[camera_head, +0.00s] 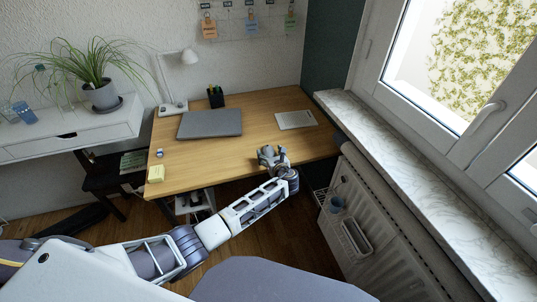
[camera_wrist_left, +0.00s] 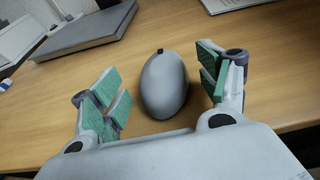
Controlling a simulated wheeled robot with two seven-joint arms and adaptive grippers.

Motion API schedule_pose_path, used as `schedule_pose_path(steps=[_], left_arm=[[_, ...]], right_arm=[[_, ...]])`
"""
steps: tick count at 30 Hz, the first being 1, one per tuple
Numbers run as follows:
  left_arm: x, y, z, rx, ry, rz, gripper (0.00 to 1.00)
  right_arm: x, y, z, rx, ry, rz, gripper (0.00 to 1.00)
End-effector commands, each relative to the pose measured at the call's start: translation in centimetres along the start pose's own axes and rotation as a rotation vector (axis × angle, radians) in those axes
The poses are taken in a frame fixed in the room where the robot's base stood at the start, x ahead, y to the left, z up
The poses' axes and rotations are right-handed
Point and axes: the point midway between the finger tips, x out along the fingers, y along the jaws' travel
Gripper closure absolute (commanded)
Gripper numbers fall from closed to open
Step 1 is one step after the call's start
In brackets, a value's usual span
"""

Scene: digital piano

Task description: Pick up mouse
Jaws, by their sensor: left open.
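In the left wrist view a grey, egg-shaped mouse (camera_wrist_left: 164,86) with a dark scroll wheel lies on the wooden desk (camera_wrist_left: 250,75). My left gripper (camera_wrist_left: 164,94) is open, with one pair of green-padded fingers on each side of the mouse. There is a visible gap between the mouse and the pads on both sides. In the head view my left gripper (camera_head: 270,155) is over the desk's front right part, and it hides the mouse there. My right gripper is not in view.
A closed grey laptop (camera_head: 210,123) lies left of the gripper, and a pale tablet-like object (camera_head: 296,119) lies behind it. A pen cup (camera_head: 216,97), a white lamp (camera_head: 172,107) and yellow notes (camera_head: 156,174) stand on the desk. A radiator (camera_head: 375,235) and windowsill (camera_head: 400,160) bound the right side.

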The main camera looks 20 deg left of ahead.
Motion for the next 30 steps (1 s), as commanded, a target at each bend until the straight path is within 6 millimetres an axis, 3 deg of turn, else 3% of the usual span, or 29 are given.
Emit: schedule_pose_path(steps=[10, 19, 30], left_arm=[[0.7, 0.0, 0.0, -0.001, 0.0, 0.0, 0.24], [0.7, 0.0, 0.0, 0.0, 0.0, 0.0, 0.26], [0.7, 0.0, 0.1, 0.0, 0.0, 0.0, 0.71]], right_arm=[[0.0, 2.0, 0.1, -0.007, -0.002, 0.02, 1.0], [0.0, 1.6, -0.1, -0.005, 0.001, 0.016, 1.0], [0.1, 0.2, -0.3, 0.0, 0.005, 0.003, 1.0]])
